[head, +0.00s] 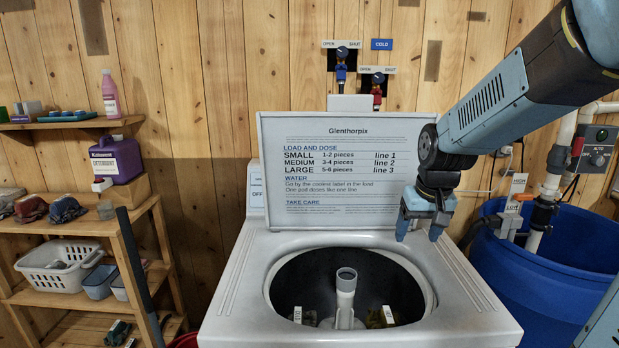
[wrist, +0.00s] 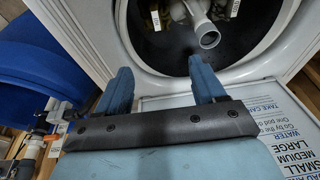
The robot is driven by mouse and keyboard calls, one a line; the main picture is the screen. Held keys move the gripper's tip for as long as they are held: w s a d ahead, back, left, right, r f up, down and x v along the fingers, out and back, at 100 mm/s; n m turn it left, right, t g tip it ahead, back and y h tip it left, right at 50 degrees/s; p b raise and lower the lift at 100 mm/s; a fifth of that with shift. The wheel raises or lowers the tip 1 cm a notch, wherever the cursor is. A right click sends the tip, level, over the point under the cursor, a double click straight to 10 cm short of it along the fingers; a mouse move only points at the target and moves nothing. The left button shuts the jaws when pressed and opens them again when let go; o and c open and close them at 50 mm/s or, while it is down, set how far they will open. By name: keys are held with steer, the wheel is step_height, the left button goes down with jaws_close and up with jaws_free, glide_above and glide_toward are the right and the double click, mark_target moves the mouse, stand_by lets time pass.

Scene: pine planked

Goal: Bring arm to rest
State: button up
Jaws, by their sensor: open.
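My gripper (head: 421,226) is open and empty. It hangs above the right rear part of the washer's top, in front of the raised lid (head: 345,170). In the wrist view its two fingers (wrist: 160,85) stand apart with nothing between them, and the washer's tub opening lies beyond them. My arm reaches in from the upper right in the head view. The washer (head: 240,300) stands open, with a grey agitator post (head: 346,280) in its dark tub. White tags (head: 388,314) on items in the tub show; the items are mostly hidden.
A blue barrel (head: 540,285) with pipes and a control box (head: 593,149) stands at the right. Two tap handles (head: 342,53) are on the wall behind the lid. Wooden shelves at the left hold a purple detergent jug (head: 117,160), a white basket (head: 60,266) and a pink bottle (head: 111,97).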

steer(key=s+r+t, duration=0.1)
steer(key=s+r, duration=0.3)
steer(key=s, duration=0.4)
steer(key=s+r+t, duration=0.1)
steer(key=s+r, duration=0.3)
steer(key=s, duration=0.4)
steer(key=shift+s+r+t, duration=0.15)
steer(key=shift+t, duration=0.15)
steer(key=shift+c, duration=0.3)
stand_by(0.6)
